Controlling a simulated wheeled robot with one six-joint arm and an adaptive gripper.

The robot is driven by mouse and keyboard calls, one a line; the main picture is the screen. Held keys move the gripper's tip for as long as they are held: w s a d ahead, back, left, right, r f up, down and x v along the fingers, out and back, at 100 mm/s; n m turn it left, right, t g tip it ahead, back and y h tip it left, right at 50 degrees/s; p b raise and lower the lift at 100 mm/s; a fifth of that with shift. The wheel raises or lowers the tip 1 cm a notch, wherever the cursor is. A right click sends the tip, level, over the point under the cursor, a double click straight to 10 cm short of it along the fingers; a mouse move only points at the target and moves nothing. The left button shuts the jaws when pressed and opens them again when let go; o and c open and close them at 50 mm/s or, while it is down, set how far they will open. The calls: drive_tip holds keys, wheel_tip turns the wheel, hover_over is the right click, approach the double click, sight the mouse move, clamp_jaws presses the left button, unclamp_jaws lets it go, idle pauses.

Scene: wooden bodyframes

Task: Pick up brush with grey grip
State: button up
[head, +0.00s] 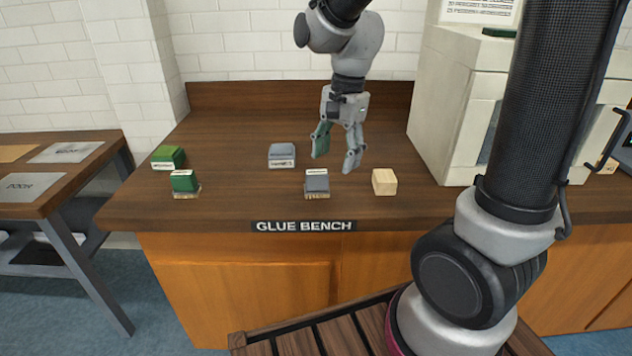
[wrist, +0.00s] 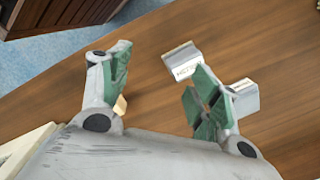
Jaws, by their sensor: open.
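The brush with grey grip (head: 317,184) stands near the front edge of the glue bench, grey grip up, with a pale label and tan bristles at its base. In the wrist view the brush (wrist: 181,60) appears beyond the right finger, partly hidden by it. My gripper (head: 336,157) hangs over the bench with its fingers apart and empty, above and slightly right of the brush. In the wrist view my gripper (wrist: 160,68) has bare bench between its fingertips.
A grey labelled block (head: 282,155) sits behind the brush, and a pale wooden block (head: 384,182) stands to its right. A green-topped brush (head: 184,182) and green block (head: 168,157) are left. A large pale cabinet (head: 455,110) bounds the right side.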

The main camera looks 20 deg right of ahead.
sight(318, 172)
drive_tip(key=w+a+m, duration=0.1)
drive_tip(key=m, duration=0.1)
drive_tip(key=w+f+m, duration=0.1)
drive_tip(key=m, duration=0.2)
drive_tip(key=w+a+m, duration=0.1)
drive_tip(key=m, duration=0.1)
drive_tip(key=shift+w+a+f+m, duration=0.1)
drive_tip(key=shift+a+f+m, duration=0.15)
drive_tip(key=shift+a+m, duration=0.1)
drive_tip(key=shift+w+a+f+m+y, duration=0.15)
drive_tip(key=shift+w+m+y, duration=0.15)
drive_tip(key=shift+m, duration=0.35)
wheel_tip(318, 172, down, 8)
drive_tip(key=shift+w+r, duration=0.15)
drive_tip(key=shift+r, duration=0.05)
drive_tip(key=shift+c, duration=0.3)
drive_tip(key=c, duration=1.1)
drive_tip(key=shift+o, duration=0.2)
